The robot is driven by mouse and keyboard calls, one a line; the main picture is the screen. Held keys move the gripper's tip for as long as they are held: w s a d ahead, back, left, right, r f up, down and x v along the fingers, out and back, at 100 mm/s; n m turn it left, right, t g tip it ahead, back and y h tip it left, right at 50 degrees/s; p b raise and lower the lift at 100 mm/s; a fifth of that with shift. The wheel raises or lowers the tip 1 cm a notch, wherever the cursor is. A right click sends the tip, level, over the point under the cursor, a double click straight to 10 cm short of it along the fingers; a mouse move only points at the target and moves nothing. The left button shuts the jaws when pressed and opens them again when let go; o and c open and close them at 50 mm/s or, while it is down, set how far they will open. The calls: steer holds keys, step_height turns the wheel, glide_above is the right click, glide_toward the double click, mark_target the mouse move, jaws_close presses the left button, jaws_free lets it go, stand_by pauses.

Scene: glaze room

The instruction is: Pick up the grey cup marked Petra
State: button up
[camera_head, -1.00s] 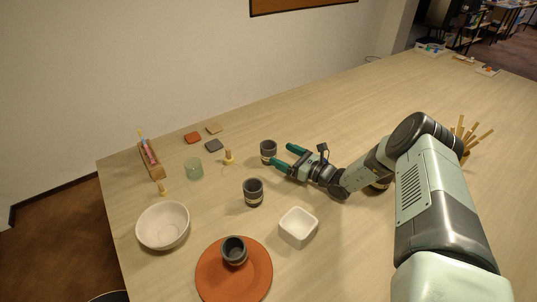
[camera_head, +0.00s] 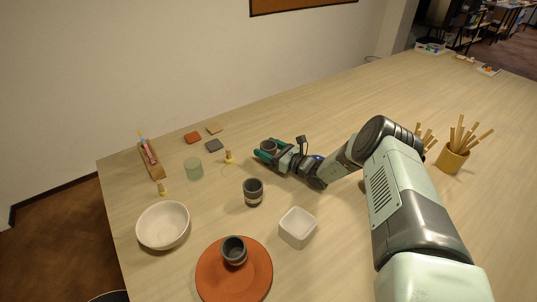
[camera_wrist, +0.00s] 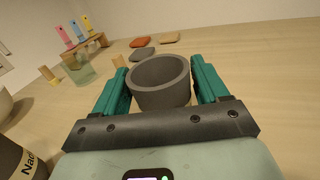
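A grey cup (camera_head: 268,146) stands on the table at the back, between the fingers of my gripper (camera_head: 266,151). In the wrist view this cup (camera_wrist: 160,84) sits between the two green fingers (camera_wrist: 160,90), which are spread on either side with little room. No name shows on its visible side. A second grey cup (camera_head: 253,193) with a pale band stands nearer; in the wrist view it is the dark cup (camera_wrist: 14,158) at lower left, its label starting "Nad". A third grey cup (camera_head: 234,251) stands on the terracotta plate (camera_head: 212,283); its marking is unreadable.
A white square bowl (camera_head: 298,228) and a round cream bowl (camera_head: 162,226) stand in front. A greenish glass (camera_head: 194,169), a small wooden peg-like piece (camera_head: 229,158), tiles (camera_head: 214,145) and a wooden rack (camera_head: 152,161) lie left of the cup. A pot of sticks (camera_head: 452,160) is at right.

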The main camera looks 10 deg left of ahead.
steer(key=c, duration=0.7)
steer(key=shift+c, duration=0.2)
steer(key=shift+r, duration=0.15)
